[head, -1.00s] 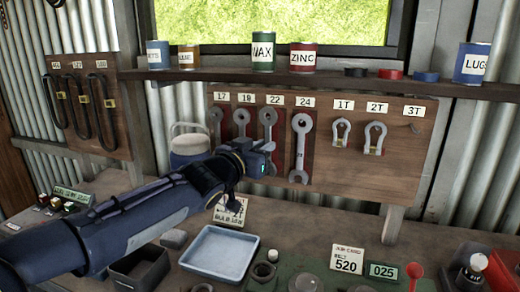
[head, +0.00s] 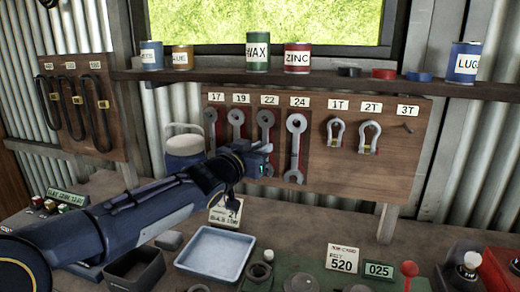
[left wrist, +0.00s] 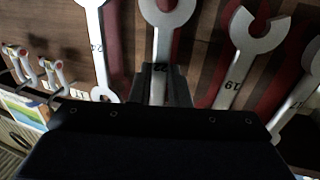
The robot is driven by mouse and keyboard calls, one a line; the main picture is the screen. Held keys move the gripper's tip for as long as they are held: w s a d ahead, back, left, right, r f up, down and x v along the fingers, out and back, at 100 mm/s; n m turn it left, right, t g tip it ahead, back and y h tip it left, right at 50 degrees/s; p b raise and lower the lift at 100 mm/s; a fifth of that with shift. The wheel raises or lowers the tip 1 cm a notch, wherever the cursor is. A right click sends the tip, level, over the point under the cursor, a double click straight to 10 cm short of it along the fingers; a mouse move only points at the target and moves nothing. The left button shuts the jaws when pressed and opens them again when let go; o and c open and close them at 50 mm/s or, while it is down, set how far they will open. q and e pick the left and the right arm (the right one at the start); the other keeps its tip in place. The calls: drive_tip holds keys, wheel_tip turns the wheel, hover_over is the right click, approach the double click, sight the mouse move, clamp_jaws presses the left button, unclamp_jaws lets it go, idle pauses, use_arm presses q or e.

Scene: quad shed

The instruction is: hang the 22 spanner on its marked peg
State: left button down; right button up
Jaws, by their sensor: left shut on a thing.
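The grey 22 spanner (head: 266,126) stands upright against the wooden tool board (head: 360,178), below the "22" label (head: 270,100). In the left wrist view it is in the middle, open jaw up, its shaft (left wrist: 161,55) running between my fingers. My left gripper (head: 263,158) is shut on the lower shaft, which it hides in the head view. The spanner's hanging end lies close to the board; whether it sits on the peg I cannot tell. My right gripper is not in view.
The 19 spanner (head: 237,122) and 24 spanner (head: 296,145) hang close on either side. Shackles (head: 369,137) hang further right. A shelf with tins (head: 297,57) juts out above. A blue tray (head: 216,252) and cards stand on the bench below.

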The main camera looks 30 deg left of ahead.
use_arm(q)
drive_tip(key=c, duration=1.3)
unclamp_jaws()
drive_tip(key=s, duration=0.8)
drive_tip(key=s+d+f+g+h+p, duration=0.1)
drive_tip(key=s+d+f+g, duration=0.3)
drive_tip(key=s+f, duration=0.2)
drive_tip(key=s+d+f+n+g+h+p, duration=0.1)
drive_tip(key=s+d+f+g+p, duration=0.1)
drive_tip(key=s+d+f+g, duration=0.2)
drive_tip(key=s+d+f+g+h+p, duration=0.1)
drive_tip(key=s+d+f+g, duration=0.3)
drive_tip(key=s+f, duration=0.6)
drive_tip(key=s+p, duration=0.1)
drive_tip(key=s, duration=0.2)
drive_tip(key=shift+s+d+n, duration=0.2)
drive_tip(key=shift+d+n, duration=0.2)
